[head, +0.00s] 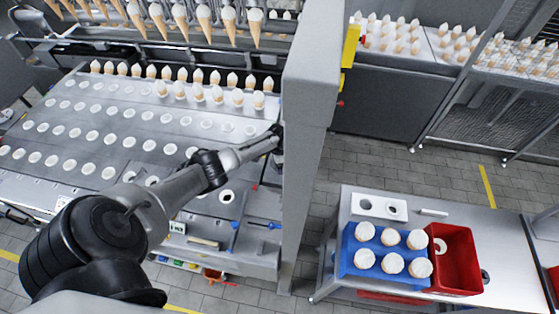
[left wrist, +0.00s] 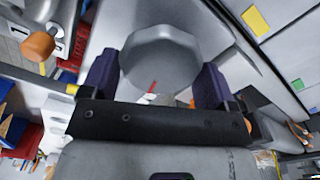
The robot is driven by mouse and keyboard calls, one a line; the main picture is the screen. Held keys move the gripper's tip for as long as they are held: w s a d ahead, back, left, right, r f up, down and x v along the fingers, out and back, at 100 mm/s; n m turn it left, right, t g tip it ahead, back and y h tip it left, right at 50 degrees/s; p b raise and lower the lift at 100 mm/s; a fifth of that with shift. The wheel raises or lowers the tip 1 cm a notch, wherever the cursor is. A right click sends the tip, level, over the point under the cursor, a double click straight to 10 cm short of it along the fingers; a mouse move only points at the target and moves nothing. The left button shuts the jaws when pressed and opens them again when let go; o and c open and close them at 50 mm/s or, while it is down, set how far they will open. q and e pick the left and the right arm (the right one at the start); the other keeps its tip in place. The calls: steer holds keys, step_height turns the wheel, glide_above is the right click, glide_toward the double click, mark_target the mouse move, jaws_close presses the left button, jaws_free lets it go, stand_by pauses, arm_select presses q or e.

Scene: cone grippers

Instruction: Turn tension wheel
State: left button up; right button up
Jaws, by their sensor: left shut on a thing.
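The tension wheel appears to be the grey, eight-sided knob (left wrist: 160,58) in the left wrist view, with a short red mark near its lower edge. My left gripper (left wrist: 158,78) has its two dark purple fingers on either side of the wheel and is shut on it. In the head view my left gripper (head: 276,138) reaches the side of the tall grey column (head: 310,110); the wheel itself is hidden there or too small to make out. My right gripper is in neither view.
The machine bed with rows of round holes (head: 110,140) lies left of the column, with cones (head: 205,20) above. A table at the right holds a blue crate (head: 385,272) of white-topped things and a red bin (head: 455,285). An orange knob (left wrist: 38,46) shows in the wrist view.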

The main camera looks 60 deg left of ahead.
arm_select(q)
steer(key=n, duration=0.2)
steer(key=n+p, duration=0.1)
steer(key=shift+r+n, duration=0.2)
steer(key=shift+n, duration=0.2)
steer(key=n+p, duration=0.1)
steer(key=n, duration=0.2)
steer(key=shift+n, duration=0.3)
steer(key=n+p, duration=0.1)
steer(key=n, duration=0.3)
steer(key=shift+a, duration=0.15)
steer(key=shift+f+n+p, duration=0.15)
steer(key=shift+n+p, duration=0.35)
steer(key=shift+n, duration=1.3)
steer(key=o, duration=0.8)
steer(key=shift+s, duration=0.1)
